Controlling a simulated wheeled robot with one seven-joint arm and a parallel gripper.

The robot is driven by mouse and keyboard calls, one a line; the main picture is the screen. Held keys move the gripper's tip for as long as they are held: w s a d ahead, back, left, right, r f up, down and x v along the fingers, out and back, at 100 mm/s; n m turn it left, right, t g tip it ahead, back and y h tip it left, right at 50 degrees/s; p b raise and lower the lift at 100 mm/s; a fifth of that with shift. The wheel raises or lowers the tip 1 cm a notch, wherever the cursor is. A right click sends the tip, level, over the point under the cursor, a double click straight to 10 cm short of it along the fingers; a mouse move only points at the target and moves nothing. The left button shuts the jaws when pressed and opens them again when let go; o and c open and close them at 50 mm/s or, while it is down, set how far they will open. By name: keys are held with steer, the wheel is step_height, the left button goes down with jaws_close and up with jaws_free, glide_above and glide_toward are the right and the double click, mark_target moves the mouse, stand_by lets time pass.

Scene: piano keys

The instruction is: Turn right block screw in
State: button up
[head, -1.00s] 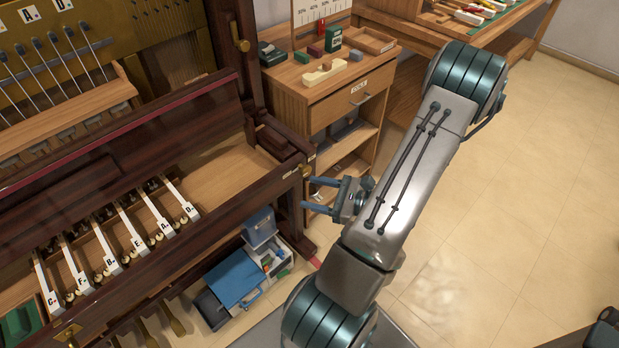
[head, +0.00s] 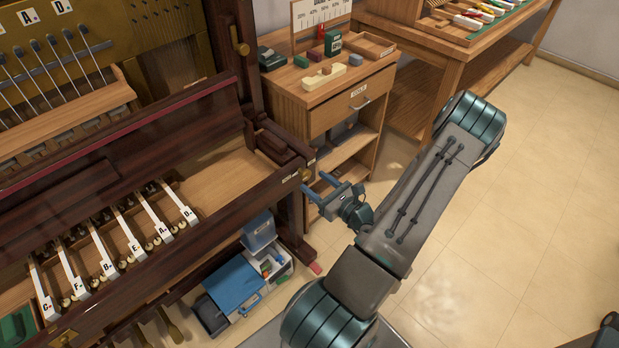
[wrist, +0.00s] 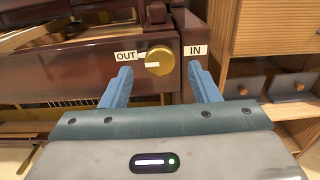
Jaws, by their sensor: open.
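The right block screw is a round brass knob (wrist: 159,60) on the dark wood end of the piano. In the wrist view it sits between an OUT label (wrist: 126,56) on its left and an IN label (wrist: 196,50) on its right. A small pale mark shows on the knob's left side. In the head view the knob (head: 307,175) is at the right end of the key bed. My gripper (head: 317,184) is open, with its blue fingers pointing at the knob. In the wrist view the fingers (wrist: 160,82) stand on either side of it, slightly lower, and look apart from it.
The piano's key bed (head: 220,189) holds several lettered white keys. A wooden cabinet (head: 340,119) stands just right of the piano's end. A blue-lidded box (head: 235,284) is on the floor below.

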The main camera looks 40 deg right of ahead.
mark_target(307, 177)
steer(key=shift+w+a, duration=0.15)
steer(key=shift+w, duration=1.55)
steer(key=c, duration=1)
